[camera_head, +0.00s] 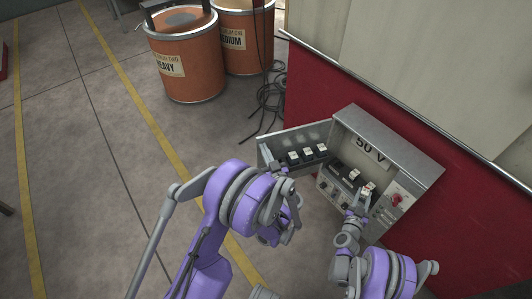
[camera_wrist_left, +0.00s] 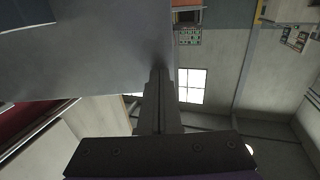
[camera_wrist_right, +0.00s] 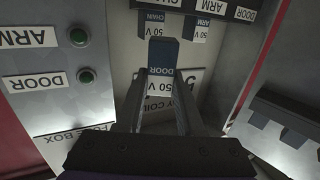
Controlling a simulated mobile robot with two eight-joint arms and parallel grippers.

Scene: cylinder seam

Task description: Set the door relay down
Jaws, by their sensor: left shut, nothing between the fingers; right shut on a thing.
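The door relay, a dark blue block marked DOOR and 50 V (camera_wrist_right: 163,55), is between the fingers of my right gripper (camera_wrist_right: 160,88) in the right wrist view. In the head view my right gripper (camera_head: 363,193) is inside the open grey fuse box (camera_head: 395,150), at its lower right. I cannot tell whether the relay touches the box. My left gripper (camera_head: 272,155) is shut and empty, by the box's open door (camera_head: 268,142). In the left wrist view its closed fingers (camera_wrist_left: 158,78) are beside a large plain grey panel.
Several relays stand on the open door's rack (camera_head: 308,153). CHAIN and ARM relays (camera_wrist_right: 200,28) hang near a DOOR label (camera_wrist_right: 246,14). Green ARM and DOOR buttons (camera_wrist_right: 82,56) are at left. A red knob (camera_head: 396,198) and orange drums (camera_head: 185,60) show in the head view.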

